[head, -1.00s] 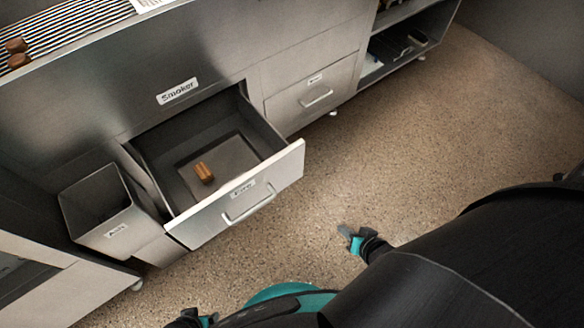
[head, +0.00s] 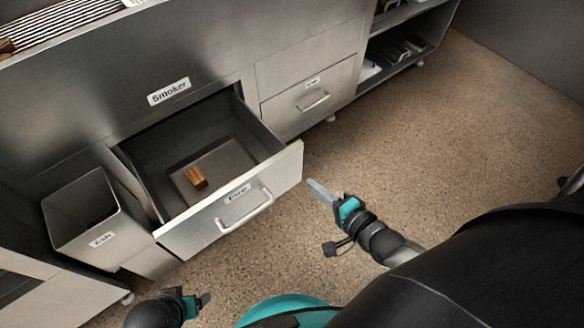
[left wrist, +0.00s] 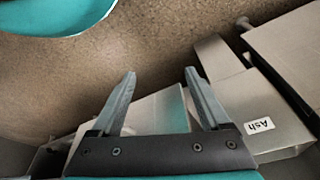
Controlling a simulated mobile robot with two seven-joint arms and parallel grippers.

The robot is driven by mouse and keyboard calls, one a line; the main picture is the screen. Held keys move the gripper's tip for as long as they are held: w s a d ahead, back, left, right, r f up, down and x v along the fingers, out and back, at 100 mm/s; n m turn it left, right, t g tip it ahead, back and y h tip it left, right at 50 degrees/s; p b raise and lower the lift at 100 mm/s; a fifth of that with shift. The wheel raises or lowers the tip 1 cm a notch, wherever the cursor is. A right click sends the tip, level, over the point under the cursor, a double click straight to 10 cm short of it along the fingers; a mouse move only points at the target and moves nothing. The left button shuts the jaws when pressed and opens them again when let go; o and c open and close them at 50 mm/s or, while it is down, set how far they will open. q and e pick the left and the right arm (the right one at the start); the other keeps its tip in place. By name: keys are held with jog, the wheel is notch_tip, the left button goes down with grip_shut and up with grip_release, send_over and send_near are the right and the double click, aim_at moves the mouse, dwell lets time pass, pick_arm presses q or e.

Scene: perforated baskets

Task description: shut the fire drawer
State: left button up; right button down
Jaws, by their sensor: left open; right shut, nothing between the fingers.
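The fire drawer (head: 222,240) is pulled out below the Smoker panel in the head view. Its front has a label and a bar handle (head: 245,208), and a brown wood block (head: 196,177) lies inside. My right gripper (head: 318,190) is shut and empty, just right of the drawer front and apart from it. My left gripper (head: 205,299) is low in the head view, in front of and below the drawer. In the left wrist view the left gripper (left wrist: 158,92) is open, with nothing between its fingers.
An open metal ash bin (head: 85,235) stands left of the drawer; its Ash label also shows in the left wrist view (left wrist: 261,125). A closed drawer (head: 310,103) and an open shelf (head: 400,55) are to the right. The speckled floor (head: 450,130) at right is clear.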

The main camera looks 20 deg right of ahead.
aim_at(284, 160)
jog(key=b+x, duration=0.1)
jog(key=x, duration=0.2)
jog(key=b+x, duration=0.2)
jog(key=x, duration=0.2)
jog(key=shift+w+a+r, duration=0.1)
jog(key=shift+w+r, duration=0.05)
jog(key=shift+w, duration=0.15)
pick_arm(q)
notch_tip(284, 160, up, 8)
jog(key=w+t, duration=0.1)
jog(key=w, duration=0.1)
pick_arm(e)
jog(key=shift+w+a, duration=0.2)
jog(key=shift+w, duration=0.6)
pick_arm(q)
jog(key=shift+d, duration=0.1)
pick_arm(e)
jog(key=shift+r, duration=0.1)
